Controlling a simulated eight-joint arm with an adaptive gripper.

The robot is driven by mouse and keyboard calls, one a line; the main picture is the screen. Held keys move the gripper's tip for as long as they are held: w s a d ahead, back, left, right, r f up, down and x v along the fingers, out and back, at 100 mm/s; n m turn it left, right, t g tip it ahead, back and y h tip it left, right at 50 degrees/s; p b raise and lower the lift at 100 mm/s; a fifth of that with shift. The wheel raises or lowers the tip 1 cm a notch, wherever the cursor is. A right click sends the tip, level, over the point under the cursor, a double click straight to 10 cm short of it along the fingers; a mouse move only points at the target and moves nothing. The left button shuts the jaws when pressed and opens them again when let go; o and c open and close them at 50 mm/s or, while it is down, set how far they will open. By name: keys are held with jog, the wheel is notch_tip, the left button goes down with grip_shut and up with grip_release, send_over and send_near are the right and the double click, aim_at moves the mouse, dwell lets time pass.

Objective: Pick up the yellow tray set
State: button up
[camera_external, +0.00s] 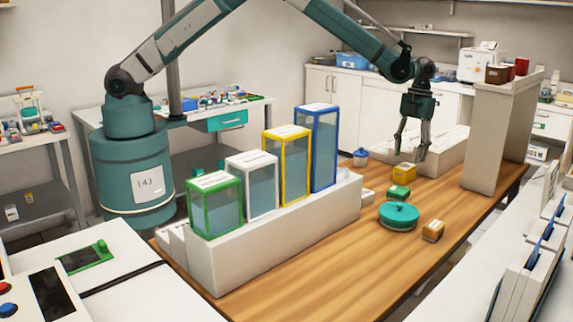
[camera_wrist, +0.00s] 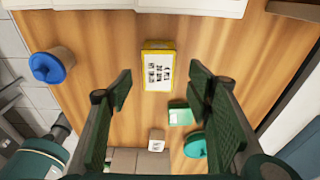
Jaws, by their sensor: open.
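The yellow tray set (camera_external: 404,172) is a small yellow box on the wooden table. In the wrist view the yellow tray set (camera_wrist: 158,66) shows a white label with dark pictures on top, and it lies beyond and between the fingertips. My gripper (camera_external: 411,153) is above the table, pointing down, close over the yellow box in the external view. In the wrist view my gripper (camera_wrist: 160,88) has its fingers spread wide with nothing between them. The fingers look apart from the box; the exact height above it is hard to tell.
A green box (camera_external: 398,192), a round teal container (camera_external: 398,215) and an orange-brown box (camera_external: 433,231) lie nearby. A blue-lidded jar (camera_wrist: 52,66) stands left of the yellow box. A white stepped rack (camera_external: 270,235) holds several coloured-frame cases. A beige tall block (camera_external: 497,135) stands at right.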

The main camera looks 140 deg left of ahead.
aim_at(406, 166)
jog(key=shift+f, duration=0.1)
jog(key=shift+d+f, duration=0.2)
jog(key=shift+f, duration=0.95)
jog(key=shift+f, duration=0.15)
jog(key=shift+s+d+f, duration=0.1)
jog(key=shift+d+f, duration=0.1)
jog(key=shift+f, duration=1)
jog(key=shift+d+f, duration=0.2)
jog(key=shift+f, duration=1)
jog(key=c, duration=1.1)
jog(key=shift+r, duration=0.1)
notch_tip(406, 166, up, 18)
jog(key=shift+f, duration=0.1)
